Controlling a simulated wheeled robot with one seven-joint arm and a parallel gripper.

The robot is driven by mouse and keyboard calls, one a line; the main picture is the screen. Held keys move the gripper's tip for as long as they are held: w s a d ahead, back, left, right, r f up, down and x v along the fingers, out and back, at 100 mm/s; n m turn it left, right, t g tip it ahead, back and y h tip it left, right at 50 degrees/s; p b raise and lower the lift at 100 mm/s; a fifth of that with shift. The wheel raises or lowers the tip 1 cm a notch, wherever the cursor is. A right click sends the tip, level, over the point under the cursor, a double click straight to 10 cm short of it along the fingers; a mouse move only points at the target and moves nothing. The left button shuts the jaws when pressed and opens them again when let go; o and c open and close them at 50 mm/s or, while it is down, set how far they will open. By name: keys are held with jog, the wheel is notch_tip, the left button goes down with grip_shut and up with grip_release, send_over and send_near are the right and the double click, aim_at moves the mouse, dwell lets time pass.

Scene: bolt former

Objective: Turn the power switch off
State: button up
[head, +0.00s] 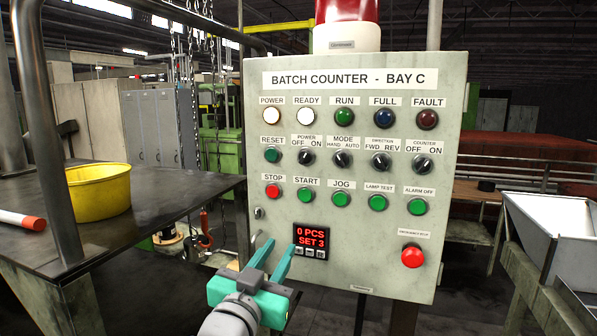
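The power switch (305,157) is a black rotary knob under the label "POWER OFF ON" on the grey control panel (345,270) headed "BATCH COUNTER - BAY C". Its pointer is too small to read for certain. The white POWER lamp (271,116) at the panel's upper left looks lit. My gripper (279,246), teal with two fingers, is at the panel's lower left, below and a little left of the switch. The fingers are apart with nothing between them. I cannot tell how far the tips are from the panel.
Similar knobs for mode (342,159), direction (381,161) and counter (422,163) sit right of the switch. The START button (305,195) is just below it. A red button (412,256) sits lower right. A dark table (160,205) with a yellow bowl (99,192) is left.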

notch_tip(320, 180, up, 10)
jog(key=s+m, duration=0.3)
jog(key=m+g, duration=0.1)
jog(key=m, duration=0.1)
send_near(303, 159)
jog(key=x, duration=0.7)
jog(key=shift+w, duration=0.25)
jog(key=shift+c, duration=0.6)
grip_shut()
